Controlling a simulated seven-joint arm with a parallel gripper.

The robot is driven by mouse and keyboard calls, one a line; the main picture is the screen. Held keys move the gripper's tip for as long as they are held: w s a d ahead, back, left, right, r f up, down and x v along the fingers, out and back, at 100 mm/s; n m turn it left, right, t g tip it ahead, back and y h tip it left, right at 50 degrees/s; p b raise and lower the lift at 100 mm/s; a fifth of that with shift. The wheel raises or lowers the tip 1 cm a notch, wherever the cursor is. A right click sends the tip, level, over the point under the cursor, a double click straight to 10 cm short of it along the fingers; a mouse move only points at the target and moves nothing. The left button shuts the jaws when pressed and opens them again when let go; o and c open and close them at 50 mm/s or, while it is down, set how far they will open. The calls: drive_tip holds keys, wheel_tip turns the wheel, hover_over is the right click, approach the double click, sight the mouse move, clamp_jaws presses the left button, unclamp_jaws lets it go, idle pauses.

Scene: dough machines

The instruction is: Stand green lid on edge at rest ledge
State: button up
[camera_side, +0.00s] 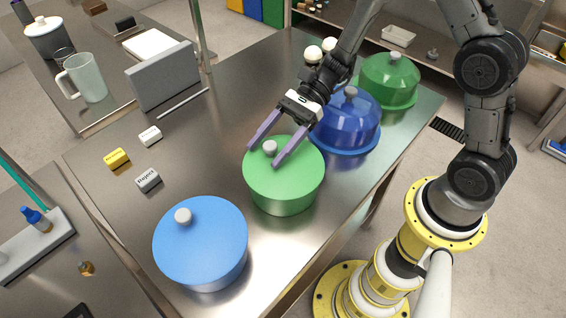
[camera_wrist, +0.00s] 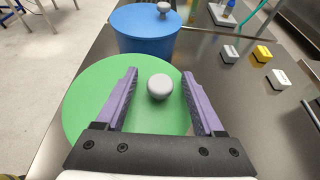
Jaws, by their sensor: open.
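The green lid (camera_side: 287,165) lies flat on top of a green pot (camera_side: 284,199) in the middle of the table. In the wrist view the green lid (camera_wrist: 92,103) fills the middle, with the knob (camera_wrist: 160,86) between the finger tips. My gripper (camera_side: 266,152) is open above the lid, its purple fingers on either side of the knob. Whether the fingers touch the lid or knob cannot be told. The grey upright block (camera_side: 163,78) at the back left may be the rest ledge.
A blue lidded pot (camera_side: 201,245) stands nearest the front. A dark blue dome (camera_side: 346,122) and a green dome (camera_side: 389,80) stand behind my gripper. Small yellow (camera_side: 118,158), white (camera_side: 150,136) and grey (camera_side: 148,180) blocks lie to the left. A thin rod (camera_side: 183,103) lies before the grey block.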

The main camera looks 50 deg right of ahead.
clamp_jaws()
idle(0.3)
